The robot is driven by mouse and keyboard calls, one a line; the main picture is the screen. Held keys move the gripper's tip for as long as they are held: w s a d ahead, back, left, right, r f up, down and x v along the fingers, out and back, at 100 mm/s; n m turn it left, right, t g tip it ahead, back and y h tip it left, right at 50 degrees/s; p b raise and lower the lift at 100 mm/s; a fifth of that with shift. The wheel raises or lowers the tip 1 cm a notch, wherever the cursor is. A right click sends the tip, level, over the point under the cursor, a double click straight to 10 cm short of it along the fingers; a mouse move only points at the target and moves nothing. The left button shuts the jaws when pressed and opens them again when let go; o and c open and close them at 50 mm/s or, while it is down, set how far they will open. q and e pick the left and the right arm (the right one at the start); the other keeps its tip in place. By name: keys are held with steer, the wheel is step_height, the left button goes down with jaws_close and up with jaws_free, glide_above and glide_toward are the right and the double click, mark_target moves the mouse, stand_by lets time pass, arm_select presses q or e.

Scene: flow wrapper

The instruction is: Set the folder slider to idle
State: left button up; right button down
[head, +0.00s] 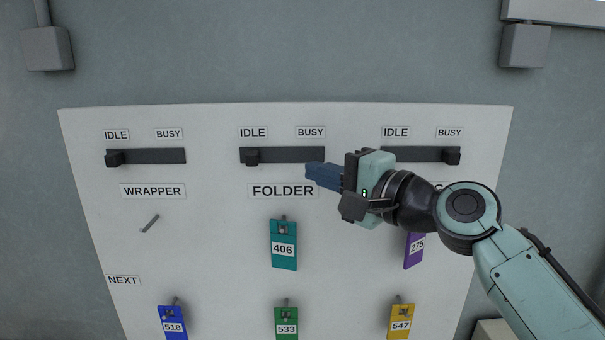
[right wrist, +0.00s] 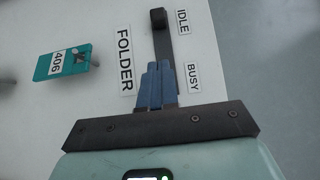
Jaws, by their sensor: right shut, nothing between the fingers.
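The folder slider's black knob (head: 252,157) sits at the left end of its dark track (head: 290,154), under the IDLE label (head: 252,132). The BUSY label (head: 310,132) is above the track's right end. In the right wrist view the knob (right wrist: 158,17) is at the far end of the track, beside IDLE (right wrist: 182,21). My right gripper (head: 310,172) is shut and empty, its blue fingers in front of the track's right end, apart from the knob. It also shows in the right wrist view (right wrist: 157,68). My left gripper is not in view.
The wrapper slider knob (head: 114,158) is at its IDLE end. The right-hand slider knob (head: 452,155) is at its BUSY end. Numbered tags hang below, including teal 406 (head: 284,256) and purple 275 (head: 413,256), the latter partly hidden by my arm. A bare peg (head: 151,223) is under WRAPPER.

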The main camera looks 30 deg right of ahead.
steer(key=v, duration=0.4)
steer(key=shift+s+a+b, duration=0.1)
steer(key=shift+s+b, duration=0.25)
steer(key=shift+s, duration=0.1)
steer(key=shift+a, duration=0.1)
